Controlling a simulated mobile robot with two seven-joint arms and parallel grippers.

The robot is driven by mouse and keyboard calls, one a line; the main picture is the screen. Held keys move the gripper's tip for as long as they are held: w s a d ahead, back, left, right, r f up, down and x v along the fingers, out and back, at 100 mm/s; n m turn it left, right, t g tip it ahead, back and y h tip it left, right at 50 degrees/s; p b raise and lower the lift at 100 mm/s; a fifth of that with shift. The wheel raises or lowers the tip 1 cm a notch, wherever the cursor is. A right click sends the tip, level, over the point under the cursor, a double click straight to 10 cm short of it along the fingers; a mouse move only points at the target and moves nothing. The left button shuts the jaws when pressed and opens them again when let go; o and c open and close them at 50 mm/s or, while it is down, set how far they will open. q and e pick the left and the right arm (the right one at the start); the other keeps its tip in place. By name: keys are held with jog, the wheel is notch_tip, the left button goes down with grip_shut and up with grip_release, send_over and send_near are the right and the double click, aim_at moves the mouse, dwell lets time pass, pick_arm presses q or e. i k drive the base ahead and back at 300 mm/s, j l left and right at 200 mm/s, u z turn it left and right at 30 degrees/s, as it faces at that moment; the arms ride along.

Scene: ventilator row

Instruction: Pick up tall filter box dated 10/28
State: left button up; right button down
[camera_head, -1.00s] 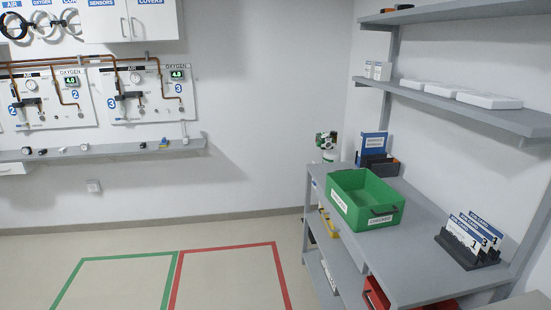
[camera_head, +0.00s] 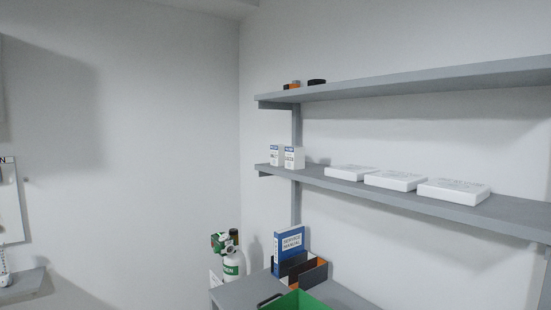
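Neither of my grippers shows in the head view.
Several flat white boxes (camera_head: 394,180) lie along the middle shelf (camera_head: 500,211). Small orange and black items sit on the top shelf (camera_head: 420,84). Below are a blue service manual (camera_head: 289,246), a green bin (camera_head: 297,301) and a green-and-white oxygen cylinder (camera_head: 233,264).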

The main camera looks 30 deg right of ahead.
aim_at(294, 158)
jog(key=i, duration=1.45)
jog(key=i+j+z, duration=0.1)
jog(key=i+z, duration=0.15)
jog(key=i, duration=0.3)
jog(key=i+j+z, duration=0.3)
jog(key=i, duration=0.25)
jog(key=l+z, duration=0.1)
jog(key=z, duration=1.65)
